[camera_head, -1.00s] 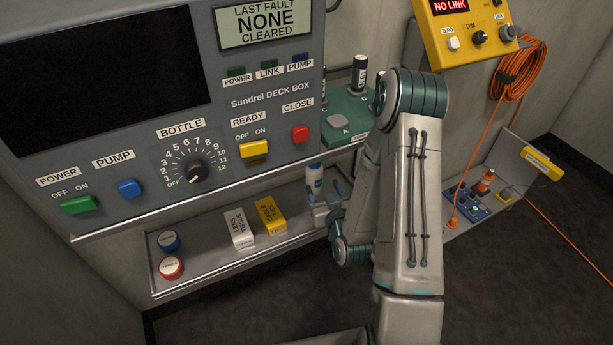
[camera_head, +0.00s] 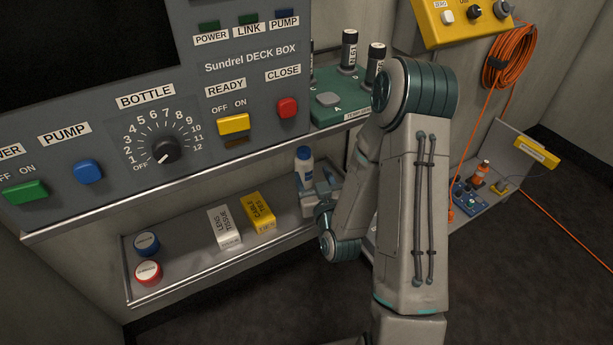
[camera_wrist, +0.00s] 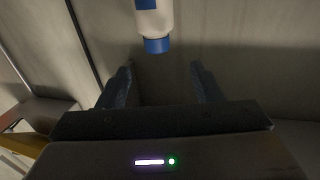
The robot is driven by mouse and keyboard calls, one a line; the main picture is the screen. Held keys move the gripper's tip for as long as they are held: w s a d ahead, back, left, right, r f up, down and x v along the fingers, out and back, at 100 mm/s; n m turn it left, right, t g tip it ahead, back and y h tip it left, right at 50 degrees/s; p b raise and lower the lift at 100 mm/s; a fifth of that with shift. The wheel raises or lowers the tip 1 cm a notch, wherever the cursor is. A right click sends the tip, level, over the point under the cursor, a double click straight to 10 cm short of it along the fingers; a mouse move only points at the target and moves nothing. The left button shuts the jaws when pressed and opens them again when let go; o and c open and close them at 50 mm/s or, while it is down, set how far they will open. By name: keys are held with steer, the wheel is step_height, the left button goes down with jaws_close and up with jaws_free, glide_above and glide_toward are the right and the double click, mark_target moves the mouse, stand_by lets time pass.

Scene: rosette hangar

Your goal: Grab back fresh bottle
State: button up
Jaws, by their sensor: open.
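A white bottle with blue parts (camera_head: 304,168) stands upright at the right part of the lower shelf (camera_head: 185,262), under the grey deck box. It also shows in the wrist view (camera_wrist: 155,22), at the top and cut off by the frame edge, with a blue end toward my gripper. My gripper (camera_wrist: 161,70) is open and empty, its two fingers apart. The bottle's blue end lies between the fingers' lines in the picture, just past the tips. In the head view my gripper (camera_head: 322,187) is right beside the bottle, partly hidden by my arm.
A yellow cable-ties box (camera_head: 259,211), a white lens-tissue box (camera_head: 224,227), and a blue (camera_head: 146,243) and a red-rimmed (camera_head: 148,272) round container share the shelf. The deck box (camera_head: 240,85) overhangs it. A green rack (camera_head: 335,98) with dark-capped bottles stands behind my arm.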

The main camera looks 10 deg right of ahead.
mark_target(306, 157)
steer(key=w+b, duration=0.3)
steer(key=b, duration=0.3)
steer(key=shift+w+f, duration=0.1)
steer(key=shift+f, duration=0.05)
steer(key=w, duration=0.2)
steer(key=shift+w+a, duration=0.1)
steer(key=shift+w, duration=0.2)
steer(key=shift+w+f, duration=0.15)
steer(key=shift+w, duration=2.5)
jaws_close()
